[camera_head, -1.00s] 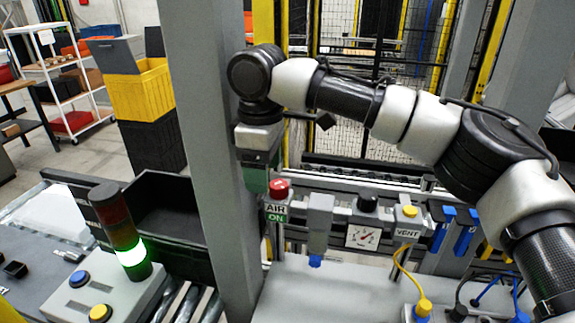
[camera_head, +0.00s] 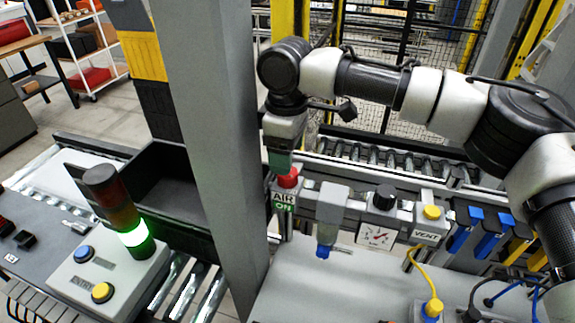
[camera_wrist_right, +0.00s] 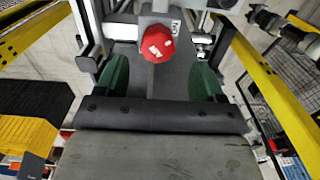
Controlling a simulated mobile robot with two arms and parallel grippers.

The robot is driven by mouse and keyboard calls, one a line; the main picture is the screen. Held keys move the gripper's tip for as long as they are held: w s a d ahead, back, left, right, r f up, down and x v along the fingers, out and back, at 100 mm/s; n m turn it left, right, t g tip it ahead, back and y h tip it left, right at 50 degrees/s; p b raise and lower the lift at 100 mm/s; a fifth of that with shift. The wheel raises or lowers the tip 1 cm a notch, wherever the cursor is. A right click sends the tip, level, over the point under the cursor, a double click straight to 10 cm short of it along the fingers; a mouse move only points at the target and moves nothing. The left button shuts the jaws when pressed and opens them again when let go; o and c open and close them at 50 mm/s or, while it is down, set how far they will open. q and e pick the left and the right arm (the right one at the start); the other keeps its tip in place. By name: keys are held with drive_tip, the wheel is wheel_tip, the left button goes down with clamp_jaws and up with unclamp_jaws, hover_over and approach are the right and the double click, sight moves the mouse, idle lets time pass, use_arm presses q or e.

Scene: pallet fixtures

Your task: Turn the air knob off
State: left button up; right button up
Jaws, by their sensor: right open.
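The air knob (camera_head: 288,179) is a red cap on top of a grey fitting with an AIR ON label (camera_head: 284,201) below it. The label reads ON in green. My right gripper (camera_head: 281,161) points down directly over the knob in the head view, its green fingers just above and partly covering it. In the right wrist view the red knob (camera_wrist_right: 158,44) lies between the two green fingers of my open right gripper (camera_wrist_right: 158,68), with a gap on each side. Whether the fingers reach down around the knob is not clear. My left gripper does not show.
A grey post (camera_head: 210,130) stands close left of my right gripper. Right of the knob are a filter bowl (camera_head: 328,215), a gauge (camera_head: 376,237), a black knob (camera_head: 384,197) and a yellow VENT button (camera_head: 432,212). A lit signal tower (camera_head: 124,215) stands at left.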

drive_tip(key=f, duration=0.2)
drive_tip(key=f+p, duration=0.1)
drive_tip(key=f, duration=0.1)
drive_tip(key=shift+w+d+f, duration=0.1)
drive_tip(key=shift+w+f, duration=0.05)
drive_tip(key=shift+w, duration=0.05)
drive_tip(key=shift+s+f+p, duration=0.1)
drive_tip(key=shift+f+p, duration=0.2)
drive_tip(key=shift+f, duration=0.4)
drive_tip(key=c, duration=0.9)
drive_tip(key=shift+c, duration=0.2)
